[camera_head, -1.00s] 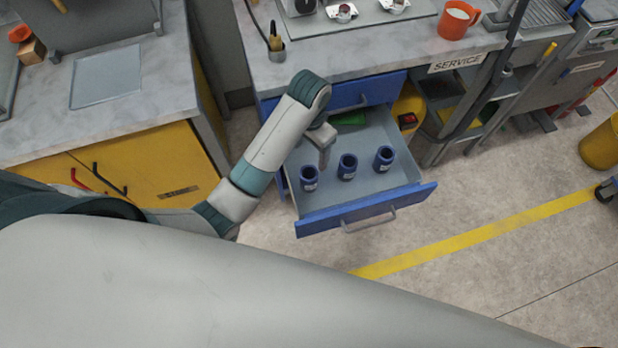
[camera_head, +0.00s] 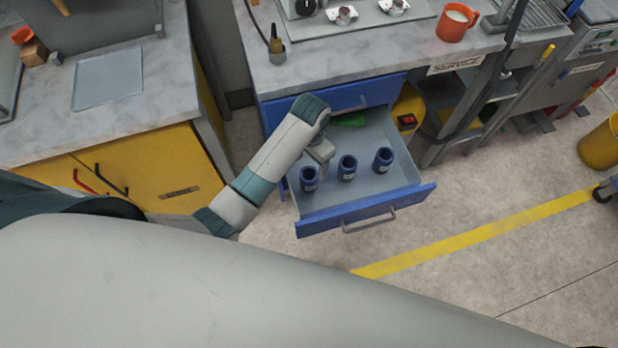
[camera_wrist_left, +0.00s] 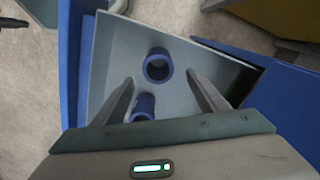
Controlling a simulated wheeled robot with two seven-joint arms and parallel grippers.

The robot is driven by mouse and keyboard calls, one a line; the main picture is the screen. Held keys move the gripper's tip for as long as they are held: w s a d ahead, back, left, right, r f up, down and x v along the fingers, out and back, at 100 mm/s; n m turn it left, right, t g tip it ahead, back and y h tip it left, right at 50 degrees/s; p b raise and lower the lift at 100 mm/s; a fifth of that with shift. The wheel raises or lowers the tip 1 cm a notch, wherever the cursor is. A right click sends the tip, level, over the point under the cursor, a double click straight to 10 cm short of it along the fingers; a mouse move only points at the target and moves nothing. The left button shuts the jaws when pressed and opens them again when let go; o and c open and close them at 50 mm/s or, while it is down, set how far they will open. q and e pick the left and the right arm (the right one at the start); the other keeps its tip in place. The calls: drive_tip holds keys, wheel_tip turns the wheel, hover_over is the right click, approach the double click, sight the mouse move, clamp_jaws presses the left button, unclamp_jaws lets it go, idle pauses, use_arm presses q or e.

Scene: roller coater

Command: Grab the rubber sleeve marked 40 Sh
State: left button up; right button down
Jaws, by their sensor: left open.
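Three dark blue sleeves stand upright in the open drawer: a left one (camera_head: 309,179), a middle one (camera_head: 347,167) and a right one (camera_head: 383,159). Each has a small pale label, too small to read, so I cannot tell which is marked 40 Sh. My left gripper (camera_head: 322,158) is over the drawer, close behind the left and middle sleeves. In the left wrist view the left gripper (camera_wrist_left: 160,78) is open and empty. One sleeve (camera_wrist_left: 158,66) shows ahead between the fingertips; another (camera_wrist_left: 144,106) lies closer, beside the left finger and partly hidden by the gripper body.
The blue drawer (camera_head: 365,208) is pulled out below the bench (camera_head: 345,62); its walls surround the sleeves. A green item (camera_head: 349,119) lies at its back. A yellow cabinet (camera_head: 150,170) stands left. An orange mug (camera_head: 456,22) is on the bench.

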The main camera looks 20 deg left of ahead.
sight(310, 174)
use_arm(q)
drive_tip(key=shift+f, duration=2.7)
drive_tip(key=shift+f+p, duration=0.1)
drive_tip(key=shift+p, duration=0.2)
drive_tip(key=shift+s+f, duration=0.15)
drive_tip(key=shift+f, duration=0.4)
drive_tip(key=shift+f+p, duration=0.5)
drive_tip(key=shift+f, duration=1.45)
drive_tip(key=c, duration=1.2)
drive_tip(key=shift+c, duration=0.2)
drive_tip(key=shift+r, duration=0.15)
